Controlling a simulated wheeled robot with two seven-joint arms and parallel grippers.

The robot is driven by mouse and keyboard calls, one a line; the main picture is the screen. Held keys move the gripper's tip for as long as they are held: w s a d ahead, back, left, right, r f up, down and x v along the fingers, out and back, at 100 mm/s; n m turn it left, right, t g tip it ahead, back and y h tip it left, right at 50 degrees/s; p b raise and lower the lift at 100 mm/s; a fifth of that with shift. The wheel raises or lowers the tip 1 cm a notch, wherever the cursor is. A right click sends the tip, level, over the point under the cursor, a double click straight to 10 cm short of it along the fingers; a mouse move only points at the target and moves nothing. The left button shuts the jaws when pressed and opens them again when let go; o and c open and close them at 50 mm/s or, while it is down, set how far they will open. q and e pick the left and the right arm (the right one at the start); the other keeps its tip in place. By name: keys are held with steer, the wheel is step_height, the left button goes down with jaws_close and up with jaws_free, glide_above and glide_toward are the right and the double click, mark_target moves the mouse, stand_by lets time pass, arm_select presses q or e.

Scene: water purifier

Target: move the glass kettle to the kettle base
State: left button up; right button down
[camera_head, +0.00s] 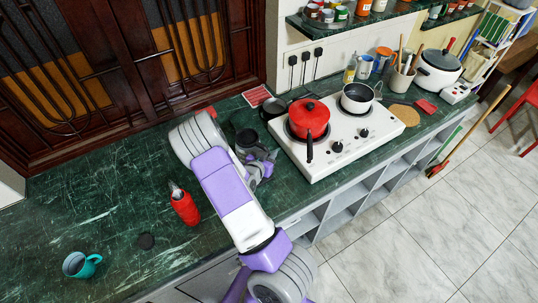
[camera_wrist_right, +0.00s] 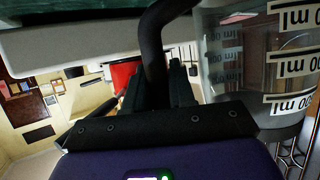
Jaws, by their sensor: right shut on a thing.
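The glass kettle (camera_wrist_right: 250,60) fills the right of the right wrist view, clear with black-and-white ml labels. Its black handle (camera_wrist_right: 153,45) runs down between my right gripper's fingers (camera_wrist_right: 160,85), which are shut on it. In the head view the kettle's dark top (camera_head: 246,138) shows beside my right gripper (camera_head: 262,160), left of the cooktop. I cannot tell whether its bottom touches the counter. My left gripper is not in view.
The white cooktop (camera_head: 375,133) carries a red pot (camera_head: 308,117) and a small pan (camera_head: 357,97). A teal mug (camera_head: 80,265) is left of the disc. The green counter (camera_head: 95,190) is otherwise clear there.

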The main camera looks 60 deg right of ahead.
steer(key=shift+f, duration=0.2)
steer(key=c, duration=0.9)
jaws_free()
steer(key=shift+c, duration=0.2)
steer(key=shift+r, duration=0.15)
steer(key=p+v, duration=0.1)
steer(key=v, duration=1.1)
steer(key=shift+w, duration=0.1)
